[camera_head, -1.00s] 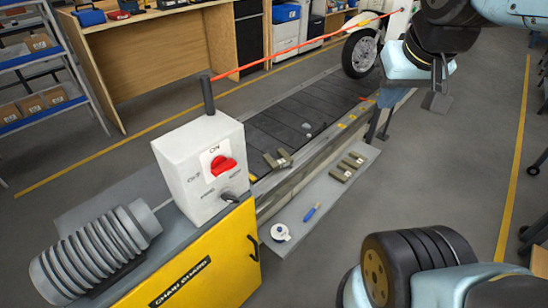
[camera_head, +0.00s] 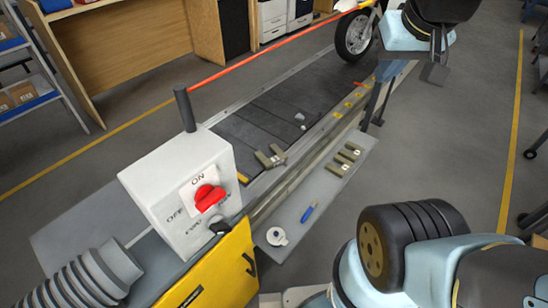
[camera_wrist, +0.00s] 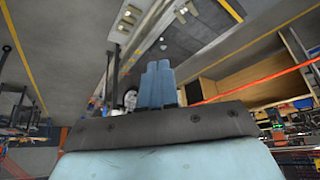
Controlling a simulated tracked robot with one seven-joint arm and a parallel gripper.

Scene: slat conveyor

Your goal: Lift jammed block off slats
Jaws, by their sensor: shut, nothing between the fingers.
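An olive-tan block (camera_head: 270,157) lies on the dark slats (camera_head: 265,120) of the conveyor in the head view, near the control box end and close to the side rail. It looks like two pieces meeting at an angle. My gripper (camera_wrist: 157,64) shows in the wrist view with its two blue fingers together and nothing between them. It is apart from the block. Parts of my arm show at the upper right and lower right of the head view.
A white control box (camera_head: 182,190) with a red knob (camera_head: 209,197) stands at the near end. Several similar blocks (camera_head: 345,158), a blue-handled tool (camera_head: 309,212) and a white roll (camera_head: 277,236) lie on the side shelf (camera_head: 290,225). A red cord (camera_head: 280,50) runs above the belt.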

